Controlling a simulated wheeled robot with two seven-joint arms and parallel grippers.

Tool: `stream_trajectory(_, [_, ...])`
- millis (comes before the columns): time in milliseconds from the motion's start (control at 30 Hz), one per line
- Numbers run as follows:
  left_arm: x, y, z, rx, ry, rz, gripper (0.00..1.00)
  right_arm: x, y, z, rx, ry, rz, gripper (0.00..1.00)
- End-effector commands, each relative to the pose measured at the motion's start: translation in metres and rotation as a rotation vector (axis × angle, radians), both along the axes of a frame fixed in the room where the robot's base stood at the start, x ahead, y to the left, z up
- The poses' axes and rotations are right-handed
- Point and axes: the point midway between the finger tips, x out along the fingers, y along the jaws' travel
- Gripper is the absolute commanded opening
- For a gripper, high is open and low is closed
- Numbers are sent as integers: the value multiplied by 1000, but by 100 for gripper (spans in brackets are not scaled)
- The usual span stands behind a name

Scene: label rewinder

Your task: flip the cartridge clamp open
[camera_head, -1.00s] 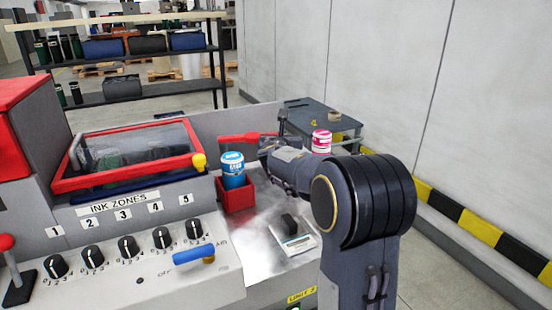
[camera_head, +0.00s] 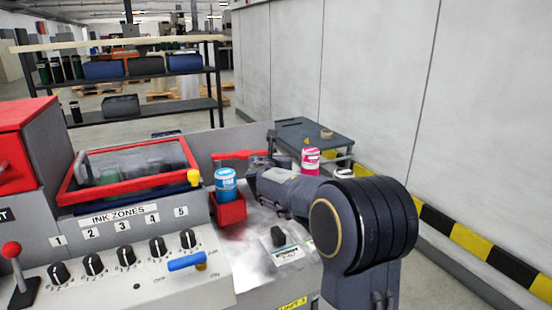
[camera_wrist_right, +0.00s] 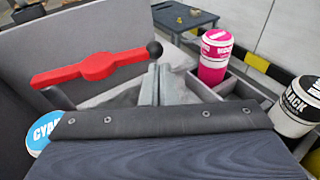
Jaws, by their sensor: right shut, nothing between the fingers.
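The clamp, a red lever (camera_head: 238,155) with a round centre, lies across the area behind the cyan cartridge (camera_head: 225,184), which sits in a red holder (camera_head: 231,210). In the wrist view the red lever (camera_wrist_right: 95,67) ends at the right in a black knob (camera_wrist_right: 155,49). My right gripper (camera_head: 262,162) is at the lever's right end. In the wrist view its fingers (camera_wrist_right: 160,82) are shut and empty, just below the knob; I cannot tell whether they touch it. The cyan cartridge (camera_wrist_right: 46,132) is partly hidden there. My left gripper is not in view.
A magenta cartridge (camera_head: 310,161) and a black cartridge (camera_wrist_right: 297,106) stand right of my gripper. A grey side table (camera_head: 315,134) is behind. The control panel with knobs and a blue handle (camera_head: 187,262) is at the front left; a wall is at the right.

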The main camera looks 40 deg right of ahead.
Motion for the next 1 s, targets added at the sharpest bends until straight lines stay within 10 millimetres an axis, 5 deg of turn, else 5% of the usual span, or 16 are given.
stream_trajectory(500, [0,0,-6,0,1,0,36,-58,49,12,4,2,4,0])
stream_trajectory(867, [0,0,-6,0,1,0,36,-66,53,11,16,0,-2,0])
stream_trajectory(1000, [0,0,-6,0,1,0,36,-91,47,-14,247,-66,-77,0])
